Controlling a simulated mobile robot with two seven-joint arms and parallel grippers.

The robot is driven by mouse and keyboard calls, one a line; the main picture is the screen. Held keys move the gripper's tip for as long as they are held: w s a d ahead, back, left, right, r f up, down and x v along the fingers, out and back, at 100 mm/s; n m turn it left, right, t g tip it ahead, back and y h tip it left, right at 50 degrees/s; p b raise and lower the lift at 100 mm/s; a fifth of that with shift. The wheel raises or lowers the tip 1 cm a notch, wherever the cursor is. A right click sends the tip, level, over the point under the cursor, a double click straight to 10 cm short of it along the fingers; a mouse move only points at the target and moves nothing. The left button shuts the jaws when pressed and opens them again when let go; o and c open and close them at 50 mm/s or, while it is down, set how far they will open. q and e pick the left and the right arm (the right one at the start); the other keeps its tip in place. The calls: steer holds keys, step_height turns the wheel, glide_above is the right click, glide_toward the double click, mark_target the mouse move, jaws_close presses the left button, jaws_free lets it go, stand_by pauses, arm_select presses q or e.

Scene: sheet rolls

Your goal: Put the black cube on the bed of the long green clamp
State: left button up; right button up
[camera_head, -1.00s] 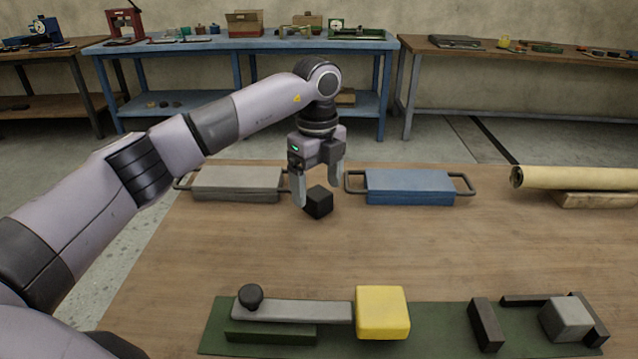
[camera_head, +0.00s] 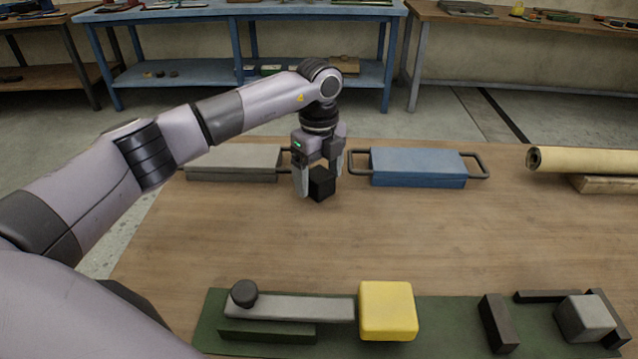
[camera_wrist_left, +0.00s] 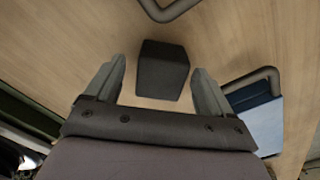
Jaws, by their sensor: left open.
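The black cube (camera_head: 322,185) stands on the wooden table between the fingers of my left gripper (camera_head: 320,180). The gripper points down and is open. In the left wrist view the cube (camera_wrist_left: 162,70) lies between the two fingertips (camera_wrist_left: 158,68), with a gap visible on either side. The long green clamp (camera_head: 435,312) lies along the table's near edge. It carries a grey bar (camera_head: 300,308) with a black knob, a yellow block (camera_head: 387,311) at the bar's right end, and dark upright jaws near a grey block (camera_head: 585,318) at the right. My right gripper is not in view.
A grey lidded box (camera_head: 235,160) with handles stands left of the cube and a blue one (camera_head: 418,167) right of it. A beige roll (camera_head: 585,160) on a wooden support lies at far right. The middle of the table is clear. Workbenches stand behind.

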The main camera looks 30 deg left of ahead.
arm_select(q)
steer(key=shift+f, duration=0.2)
steer(key=shift+c, duration=0.3)
steer(key=c, duration=1)
steer(key=shift+c, duration=0.7)
steer(key=shift+r, duration=0.15)
